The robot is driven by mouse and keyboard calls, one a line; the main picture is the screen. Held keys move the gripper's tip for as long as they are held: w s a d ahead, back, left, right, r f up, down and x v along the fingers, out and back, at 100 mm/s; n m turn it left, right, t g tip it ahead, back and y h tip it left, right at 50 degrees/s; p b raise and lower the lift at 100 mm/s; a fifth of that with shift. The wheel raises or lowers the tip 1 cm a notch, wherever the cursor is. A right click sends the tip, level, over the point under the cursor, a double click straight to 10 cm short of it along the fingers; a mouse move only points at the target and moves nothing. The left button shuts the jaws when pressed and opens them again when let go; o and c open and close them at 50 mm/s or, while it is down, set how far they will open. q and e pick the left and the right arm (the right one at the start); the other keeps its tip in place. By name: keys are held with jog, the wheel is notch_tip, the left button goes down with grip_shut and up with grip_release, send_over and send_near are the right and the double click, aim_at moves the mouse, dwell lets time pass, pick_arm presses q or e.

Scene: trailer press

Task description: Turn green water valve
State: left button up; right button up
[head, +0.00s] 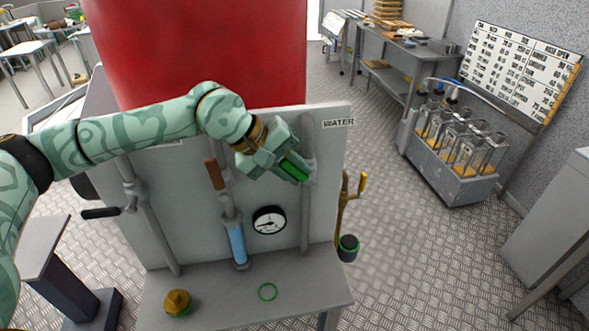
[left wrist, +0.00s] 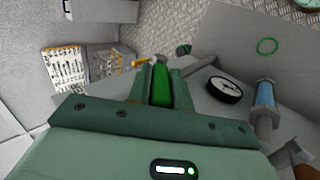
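The green valve handle (head: 294,171) is on the grey pipe (head: 307,210) at the right of the panel, below the WATER label (head: 338,122). My left gripper (head: 284,160) reaches it from the left, and its fingers partly hide the handle in the head view. In the left wrist view the green handle (left wrist: 161,85) lies lengthwise between the two fingers (left wrist: 160,88), which sit close along both sides and look shut on it. The valve body behind is mostly hidden. My right gripper is in neither view.
A round gauge (head: 269,220) and a blue sight tube (head: 236,242) are below the gripper. A brown-handled lever (head: 214,173) stands left of it. A brass lever with a yellow handle (head: 363,182) is at the panel's right edge. A green ring (head: 267,292) lies on the bench.

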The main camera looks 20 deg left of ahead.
pick_arm(q)
jog(key=o, duration=0.3)
jog(key=shift+s, duration=0.1)
jog(key=v, duration=1.6)
jog(key=shift+r+b, duration=0.2)
jog(key=shift+b, duration=0.15)
jog(key=shift+a, duration=0.1)
